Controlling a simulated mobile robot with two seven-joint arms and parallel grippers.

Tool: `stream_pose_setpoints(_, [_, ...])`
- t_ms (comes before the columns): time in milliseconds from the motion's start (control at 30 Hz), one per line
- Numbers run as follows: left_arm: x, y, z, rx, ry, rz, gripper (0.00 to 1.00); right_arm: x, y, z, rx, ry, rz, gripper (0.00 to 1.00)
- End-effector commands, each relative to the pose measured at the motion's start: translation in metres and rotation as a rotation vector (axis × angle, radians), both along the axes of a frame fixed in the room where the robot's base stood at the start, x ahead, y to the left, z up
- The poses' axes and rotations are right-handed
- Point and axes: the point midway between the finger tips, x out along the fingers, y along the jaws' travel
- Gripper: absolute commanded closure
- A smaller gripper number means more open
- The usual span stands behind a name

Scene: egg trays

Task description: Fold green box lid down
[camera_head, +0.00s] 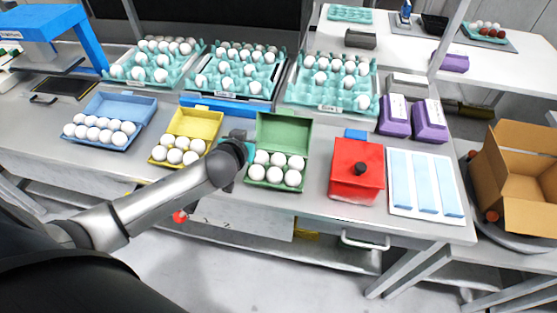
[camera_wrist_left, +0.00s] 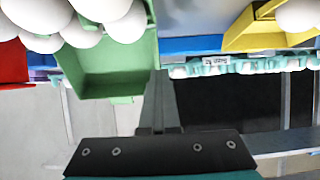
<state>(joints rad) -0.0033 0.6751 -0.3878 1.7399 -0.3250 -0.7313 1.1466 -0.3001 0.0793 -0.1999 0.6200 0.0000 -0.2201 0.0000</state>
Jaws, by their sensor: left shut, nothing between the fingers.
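The green box (camera_head: 275,186) stands on the counter with several white eggs in it. Its lid (camera_head: 284,131) is open and stands up at the back edge. My left gripper (camera_head: 238,136) is at the left side of the green box, partly hidden behind my wrist. In the left wrist view the lid (camera_wrist_left: 110,68) shows upside down at upper left, with eggs above it. My left gripper's fingers (camera_wrist_left: 158,105) look shut and empty, beside the lid; whether they touch it I cannot tell. My right gripper is not in view.
A yellow egg box (camera_head: 203,122) and a blue one (camera_head: 122,104) stand open to the left. A red box (camera_head: 345,184) with a dark knob stands to the right. Teal egg trays (camera_head: 293,96) lie behind. A white panel with blue strips (camera_head: 398,203) lies farther right.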

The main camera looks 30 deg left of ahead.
Motion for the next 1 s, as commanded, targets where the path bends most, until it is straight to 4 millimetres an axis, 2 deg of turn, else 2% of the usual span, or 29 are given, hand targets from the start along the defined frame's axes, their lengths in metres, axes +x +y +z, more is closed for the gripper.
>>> stream_pose_setpoints(467, [-0.013, -0.004, -0.005, 0.019, -0.081, 0.0, 1.0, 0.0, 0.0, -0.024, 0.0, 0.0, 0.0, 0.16])
stream_pose_setpoints(1000, [-0.026, -0.007, -0.007, 0.022, -0.087, 0.0, 1.0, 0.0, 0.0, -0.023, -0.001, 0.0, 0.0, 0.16])
